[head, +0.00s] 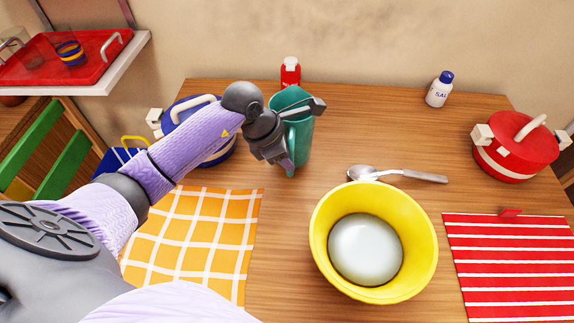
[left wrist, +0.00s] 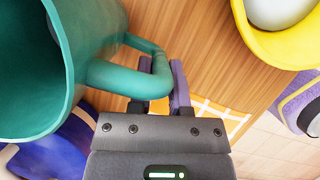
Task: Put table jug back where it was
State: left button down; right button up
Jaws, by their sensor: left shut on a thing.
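The teal table jug (head: 300,135) stands near the back middle of the wooden table, roughly upright, partly hidden by my left wrist. I cannot tell whether its base touches the table. My left gripper (head: 287,162) reaches it from the left and is shut on the jug's handle. In the left wrist view the jug (left wrist: 92,25) fills the upper left, its open mouth facing the left edge. Its looped handle (left wrist: 120,77) runs to the purple fingers of my left gripper (left wrist: 172,88). My right gripper is not in view.
A blue pot (head: 215,155) is just left of the jug, and a red bottle (head: 290,73) behind it. A yellow bowl (head: 325,250), a spoon (head: 425,176), a red pot (head: 520,155) and a salt shaker (head: 438,92) lie to the right. The table behind the spoon is clear.

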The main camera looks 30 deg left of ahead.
pick_arm(q)
notch_tip(320, 180, down, 2)
jog(key=shift+f, duration=0.2)
jog(key=c, duration=0.6)
grip_release()
jog(key=p+v, duration=0.3)
jog(key=v, duration=0.9)
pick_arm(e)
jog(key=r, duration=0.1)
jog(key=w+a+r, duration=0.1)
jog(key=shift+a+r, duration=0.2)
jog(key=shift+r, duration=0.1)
